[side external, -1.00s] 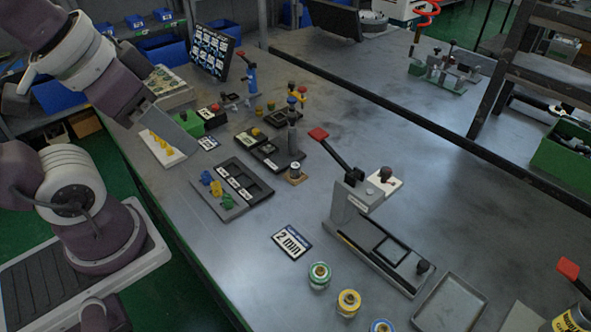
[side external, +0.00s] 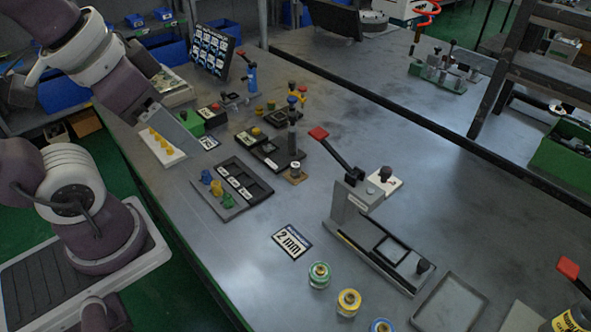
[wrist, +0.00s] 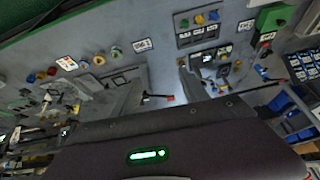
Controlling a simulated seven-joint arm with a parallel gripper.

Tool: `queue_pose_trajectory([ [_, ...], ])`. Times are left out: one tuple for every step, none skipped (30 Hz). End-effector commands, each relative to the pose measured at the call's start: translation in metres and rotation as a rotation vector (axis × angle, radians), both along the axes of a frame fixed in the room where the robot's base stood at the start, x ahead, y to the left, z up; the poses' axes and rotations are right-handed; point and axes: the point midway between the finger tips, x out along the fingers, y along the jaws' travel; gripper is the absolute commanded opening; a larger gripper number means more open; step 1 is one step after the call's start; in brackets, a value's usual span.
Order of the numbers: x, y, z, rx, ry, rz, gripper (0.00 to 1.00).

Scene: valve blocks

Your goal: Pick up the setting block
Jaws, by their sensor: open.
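My gripper (side external: 190,140) is at the left of the bench in the side external view, above the white strip with yellow pegs. In the wrist view my gripper (wrist: 160,82) shows two grey fingers spread apart with nothing between them. I cannot tell for sure which piece is the setting block. Small blue, yellow and green pieces (side external: 217,188) stand in a row on the near side of a dark tray (side external: 262,188) with three labelled slots. They also show in the wrist view (wrist: 198,20). My gripper is apart from them, to their upper left.
A "2 mm" card (side external: 291,241) lies in front of the tray. A grey fixture (side external: 350,205) with a red-tipped lever stands right of it. Several coloured spools (side external: 348,301) stand at the front. A green box (side external: 190,120) is near my gripper. The bench's right middle is clear.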

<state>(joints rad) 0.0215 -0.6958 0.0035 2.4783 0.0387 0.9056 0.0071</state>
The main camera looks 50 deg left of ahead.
Motion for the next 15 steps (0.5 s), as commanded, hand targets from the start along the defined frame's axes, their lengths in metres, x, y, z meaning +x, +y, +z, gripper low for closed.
queue_pose_trajectory([
  [0.007,0.004,-0.005,0.046,0.057,-0.045,0.52],
  [0.013,0.008,-0.009,0.087,0.100,-0.082,0.52],
  [0.023,0.014,-0.016,0.154,0.165,-0.144,0.52],
  [0.032,0.019,-0.022,0.213,0.216,-0.196,0.52],
  [0.042,0.024,-0.029,0.273,0.265,-0.251,0.52],
  [0.055,0.029,-0.039,0.357,0.331,-0.330,0.52],
  [0.066,0.032,-0.047,0.422,0.380,-0.392,0.52],
  [0.077,0.035,-0.056,0.490,0.427,-0.454,0.52],
  [0.093,0.039,-0.069,0.583,0.488,-0.541,0.52],
  [0.106,0.040,-0.080,0.656,0.533,-0.609,0.52],
  [0.118,0.040,-0.091,0.730,0.575,-0.679,0.52],
  [0.135,0.040,-0.108,0.832,0.629,-0.775,0.52],
  [0.147,0.039,-0.121,0.910,0.668,-0.847,0.52],
  [0.160,0.037,-0.135,0.989,0.704,-0.920,0.52],
  [0.176,0.033,-0.154,1.095,0.747,-1.020,0.52],
])
